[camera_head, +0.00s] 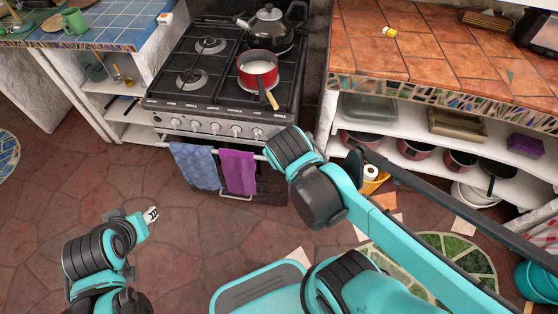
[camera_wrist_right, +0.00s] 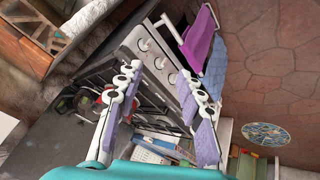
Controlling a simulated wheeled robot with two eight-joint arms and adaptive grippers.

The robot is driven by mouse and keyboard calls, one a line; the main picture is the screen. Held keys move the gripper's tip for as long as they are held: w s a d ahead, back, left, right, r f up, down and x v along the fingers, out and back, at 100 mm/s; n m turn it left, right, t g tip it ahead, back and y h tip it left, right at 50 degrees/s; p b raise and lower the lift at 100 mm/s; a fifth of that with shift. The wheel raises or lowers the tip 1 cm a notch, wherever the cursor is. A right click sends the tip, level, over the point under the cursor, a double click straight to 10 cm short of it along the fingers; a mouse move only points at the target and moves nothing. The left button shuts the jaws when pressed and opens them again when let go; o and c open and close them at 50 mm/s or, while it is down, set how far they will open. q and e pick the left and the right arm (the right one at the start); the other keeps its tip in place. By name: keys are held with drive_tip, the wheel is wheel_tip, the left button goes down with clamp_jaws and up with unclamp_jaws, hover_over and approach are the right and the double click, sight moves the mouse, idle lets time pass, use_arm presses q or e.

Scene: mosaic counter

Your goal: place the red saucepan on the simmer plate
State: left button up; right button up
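The red saucepan (camera_head: 258,68) stands upright on the right side of the black stove (camera_head: 215,76), pale inside, its wooden-ended handle pointing to the front right. In the right wrist view only a bit of red (camera_wrist_right: 106,97) shows behind a finger. I cannot clearly make out the simmer plate; a dark round shape lies behind the saucepan, under the kettle. My right gripper (camera_wrist_right: 156,75) is open and empty, apart from the saucepan; my arm hides it in the head view. My left gripper (camera_head: 150,214) is low over the floor at the left, its finger gap unclear.
A dark kettle (camera_head: 269,24) stands at the back right of the stove. Blue (camera_head: 195,166) and purple (camera_head: 238,172) towels hang on the oven rail. The left burners are bare. A tiled counter (camera_head: 430,50) with pan shelves below borders the right, a blue-tiled counter (camera_head: 110,35) the left.

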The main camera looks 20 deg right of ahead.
drive_tip(key=s, duration=0.1)
drive_tip(key=s+a+m+y, duration=0.2)
drive_tip(key=s, duration=0.1)
drive_tip(key=shift+a+r+t, duration=0.1)
drive_tip(key=shift+r+t, duration=0.15)
drive_tip(key=shift+t, duration=0.15)
idle(1.9)
